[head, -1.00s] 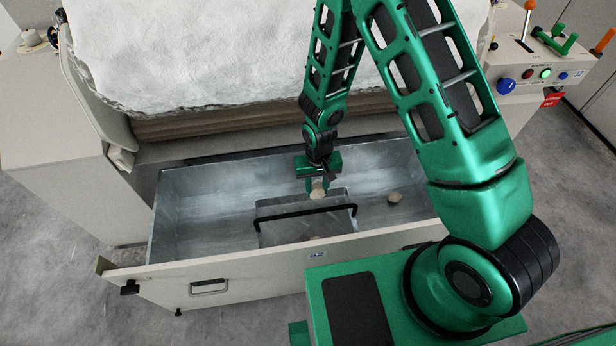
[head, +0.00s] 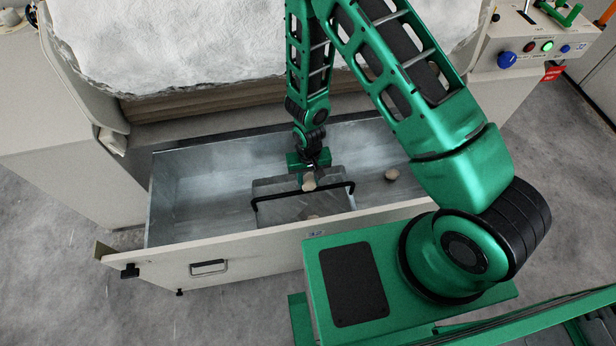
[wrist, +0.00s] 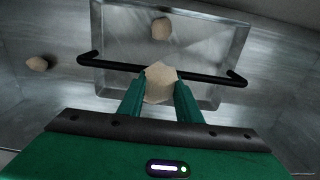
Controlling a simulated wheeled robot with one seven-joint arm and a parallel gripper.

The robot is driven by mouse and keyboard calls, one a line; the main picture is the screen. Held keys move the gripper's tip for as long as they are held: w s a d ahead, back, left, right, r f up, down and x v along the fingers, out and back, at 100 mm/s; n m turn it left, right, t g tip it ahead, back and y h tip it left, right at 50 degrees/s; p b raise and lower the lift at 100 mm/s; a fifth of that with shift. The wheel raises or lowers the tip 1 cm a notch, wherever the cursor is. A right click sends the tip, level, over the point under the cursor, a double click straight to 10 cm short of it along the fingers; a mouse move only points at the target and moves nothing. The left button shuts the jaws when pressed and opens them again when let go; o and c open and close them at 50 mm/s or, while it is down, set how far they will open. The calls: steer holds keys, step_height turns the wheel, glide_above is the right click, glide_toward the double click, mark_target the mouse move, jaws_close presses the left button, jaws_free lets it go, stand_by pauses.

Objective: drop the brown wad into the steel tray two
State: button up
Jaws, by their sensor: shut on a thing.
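My gripper (head: 309,176) is shut on a light brown wad (head: 309,182). The wad also shows between the green fingers in the wrist view (wrist: 160,84). A shallow steel tray (head: 275,212) with a black bar handle sits inside the open drawer. My gripper holds the wad above the tray, close to the handle; the exact height is hard to judge. A second wad (wrist: 161,28) lies in the tray. I see no readable number on the tray.
Another wad (wrist: 37,63) lies on the metal drawer floor outside the tray, to the right in the head view (head: 391,174). The drawer's walls and pale front panel (head: 250,254) surround the tray. White fibre (head: 250,40) bulges above the back. Bare drawer floor lies left of the tray.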

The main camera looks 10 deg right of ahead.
mark_target(309, 180)
steer(key=o, duration=1.1)
step_height(309, 180, up, 11)
steer(key=shift+f, duration=0.15)
stand_by(0.3)
